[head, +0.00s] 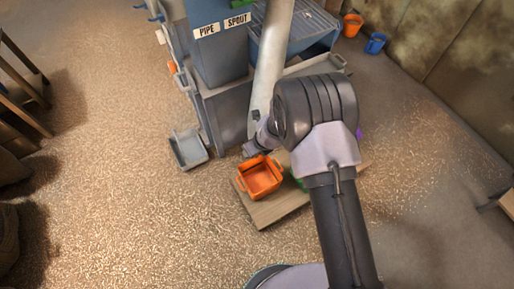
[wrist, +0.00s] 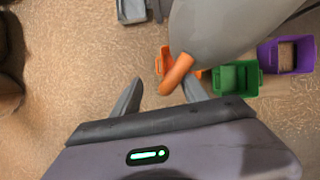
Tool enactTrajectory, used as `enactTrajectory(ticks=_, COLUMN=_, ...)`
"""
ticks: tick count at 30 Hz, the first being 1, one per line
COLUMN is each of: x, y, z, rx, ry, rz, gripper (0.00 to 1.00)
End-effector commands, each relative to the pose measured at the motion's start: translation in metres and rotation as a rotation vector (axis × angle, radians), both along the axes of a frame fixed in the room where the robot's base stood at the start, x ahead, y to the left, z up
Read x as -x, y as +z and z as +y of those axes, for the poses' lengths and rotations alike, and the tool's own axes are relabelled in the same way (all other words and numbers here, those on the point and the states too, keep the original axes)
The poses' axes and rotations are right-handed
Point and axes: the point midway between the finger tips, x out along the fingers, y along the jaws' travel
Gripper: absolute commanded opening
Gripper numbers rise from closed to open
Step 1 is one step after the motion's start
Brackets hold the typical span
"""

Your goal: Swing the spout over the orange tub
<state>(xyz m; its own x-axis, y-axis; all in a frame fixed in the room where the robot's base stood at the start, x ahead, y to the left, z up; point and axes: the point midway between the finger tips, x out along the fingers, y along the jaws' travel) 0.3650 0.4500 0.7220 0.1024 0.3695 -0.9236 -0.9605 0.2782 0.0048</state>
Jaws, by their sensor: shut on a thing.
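The grey spout (head: 268,72) hangs down from the machine in the head view. Its lower part (wrist: 225,30) fills the upper right of the wrist view, with an orange handle (wrist: 177,74) on it. My gripper (wrist: 162,84) is shut on this handle; its fingers stand either side of it. In the head view my gripper (head: 251,149) is just behind the orange tub (head: 260,190), which stands on a wooden board. In the wrist view the spout and handle partly cover this tub (wrist: 163,58). The spout's mouth is hidden, so its exact position over the tubs is unclear.
A green tub (wrist: 236,78) and a purple tub (wrist: 286,56) stand right of the orange one. The wooden board (head: 275,209) lies on the floor. A grey tray (head: 188,148) stands left of the machine. Small orange (head: 352,25) and blue (head: 375,43) buckets are far back.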

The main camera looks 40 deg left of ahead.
Motion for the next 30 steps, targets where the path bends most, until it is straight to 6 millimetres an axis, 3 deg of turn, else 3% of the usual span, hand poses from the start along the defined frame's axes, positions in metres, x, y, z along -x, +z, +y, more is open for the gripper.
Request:
enactTrajectory(ticks=1, x=-0.001, y=0.005, z=0.007, rx=-0.012, ry=0.006, rz=-0.006, gripper=0.38)
enactTrajectory(ticks=20, x=-0.002, y=0.007, z=0.005, rx=-0.011, ry=0.006, rz=-0.007, gripper=0.38)
enactTrajectory(ticks=23, x=-0.001, y=0.018, z=0.001, rx=-0.011, ry=0.005, rz=-0.008, gripper=0.38)
enactTrajectory(ticks=30, x=0.004, y=0.072, z=-0.021, rx=-0.010, ry=0.004, rz=-0.007, gripper=0.38)
